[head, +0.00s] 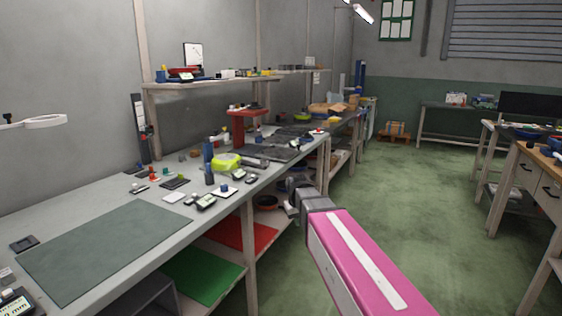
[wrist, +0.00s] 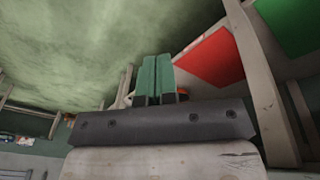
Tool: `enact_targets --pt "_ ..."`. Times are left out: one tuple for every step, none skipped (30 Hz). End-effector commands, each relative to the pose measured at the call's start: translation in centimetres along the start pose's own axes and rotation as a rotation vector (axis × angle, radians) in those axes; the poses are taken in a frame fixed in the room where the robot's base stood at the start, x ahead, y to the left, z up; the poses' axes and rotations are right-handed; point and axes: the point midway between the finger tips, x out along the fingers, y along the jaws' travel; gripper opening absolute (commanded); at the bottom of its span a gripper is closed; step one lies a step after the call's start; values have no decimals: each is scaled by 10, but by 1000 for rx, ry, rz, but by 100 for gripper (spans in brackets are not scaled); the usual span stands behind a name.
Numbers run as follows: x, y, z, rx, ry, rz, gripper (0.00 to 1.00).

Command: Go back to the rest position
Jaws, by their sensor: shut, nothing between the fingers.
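My gripper (head: 292,206) is at the end of my pink arm in the head view, in front of the workbench's right end and below the level of its top. In the wrist view the two green fingers of my gripper (wrist: 157,80) lie side by side, shut, with nothing held. The workbench (head: 110,235) runs along the left wall. Its leg also shows in the wrist view (wrist: 245,70), to the right of the fingers.
A red panel (head: 240,233) and a green panel (head: 203,272) lie on the bench's lower shelf. Tools and small parts crowd the bench top. A second bench with drawers (head: 535,180) stands at the right. The green floor (head: 430,210) between is clear.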

Motion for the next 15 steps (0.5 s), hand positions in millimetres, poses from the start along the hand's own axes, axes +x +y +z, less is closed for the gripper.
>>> enact_targets --pt "15 9 27 30 -19 -7 0" --pt "23 13 38 46 -28 -11 0" --pt "34 20 53 68 -40 -16 0" --pt "41 24 65 85 -50 -20 0" --pt "49 27 77 101 -59 -24 0" --pt "58 32 93 126 -70 -30 0" --pt "65 35 105 142 -79 -35 0" --pt "71 38 116 159 -88 -39 0" --pt "79 42 132 181 -100 -44 0" --pt "84 44 142 196 -108 -48 0" --pt "89 47 152 212 -115 -51 0" --pt "94 49 165 231 -123 -56 0" --pt "98 50 173 243 -129 -60 0" --pt "101 52 181 255 -136 -63 0" --pt "105 53 189 268 -142 -66 0"
